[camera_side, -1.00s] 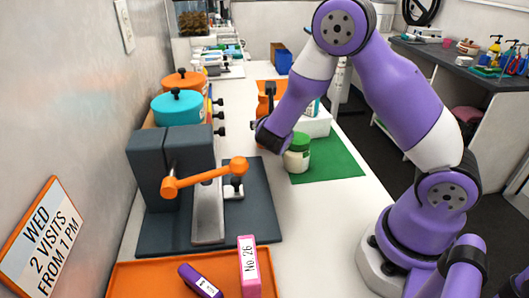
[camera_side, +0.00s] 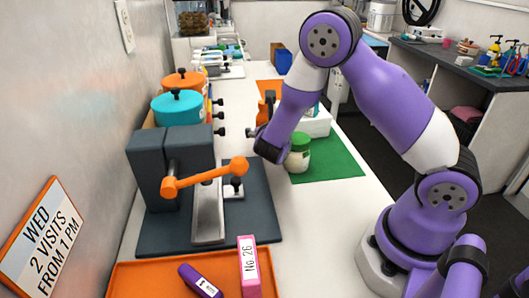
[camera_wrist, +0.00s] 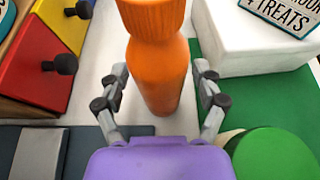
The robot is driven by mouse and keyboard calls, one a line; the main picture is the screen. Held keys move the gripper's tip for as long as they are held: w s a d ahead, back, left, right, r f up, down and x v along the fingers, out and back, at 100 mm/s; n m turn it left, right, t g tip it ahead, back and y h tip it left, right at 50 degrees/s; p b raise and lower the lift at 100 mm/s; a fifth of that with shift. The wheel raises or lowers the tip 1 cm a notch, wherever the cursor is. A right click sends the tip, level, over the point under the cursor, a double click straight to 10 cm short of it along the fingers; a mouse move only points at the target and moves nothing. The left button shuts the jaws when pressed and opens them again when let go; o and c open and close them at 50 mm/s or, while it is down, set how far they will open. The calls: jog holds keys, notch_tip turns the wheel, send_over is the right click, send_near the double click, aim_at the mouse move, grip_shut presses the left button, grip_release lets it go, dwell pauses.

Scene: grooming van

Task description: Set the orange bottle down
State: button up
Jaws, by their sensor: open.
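The orange bottle (camera_wrist: 160,75) stands upright on the white counter in the wrist view, its ridged cap towards the top edge. My gripper (camera_wrist: 160,78) is open, with one finger to each side of the bottle's lower body and visible gaps between. In the side view the bottle (camera_side: 262,112) shows only partly behind my gripper (camera_side: 259,116) and wrist.
A green-lidded jar (camera_side: 299,150) stands close to the right of my wrist on a green mat (camera_side: 335,165). A white box (camera_wrist: 255,40) is right of the bottle. Teal (camera_side: 178,108) and orange (camera_side: 184,80) pots stand left. A grey press with an orange lever (camera_side: 205,177) is in front.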

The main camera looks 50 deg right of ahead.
aim_at(267, 106)
jog(key=shift+s+a+r, duration=0.2)
jog(key=shift+a, duration=0.05)
jog(key=shift+s+a+r, duration=0.8)
jog(key=shift+r, duration=0.05)
notch_tip(267, 106, up, 5)
jog(key=shift+d+r, duration=0.1)
jog(key=shift+r, duration=0.35)
jog(key=shift+s+r+m, duration=0.15)
jog(key=shift+r+m, duration=0.1)
jog(key=shift+m, duration=0.25)
jog(key=s+a+r+m+g+y, duration=0.2)
jog(key=s+a+m+y, duration=0.2)
jog(key=m, duration=0.9)
jog(key=s+a+r+m+g+y, duration=0.2)
jog(key=s+a+m+y, duration=0.3)
jog(key=s+m, duration=0.7)
jog(key=a+m, duration=0.1)
jog(key=a, duration=0.1)
jog(key=shift+s+a+r+y, duration=0.3)
jog(key=shift+a+r, duration=0.05)
jog(key=shift+r, duration=0.05)
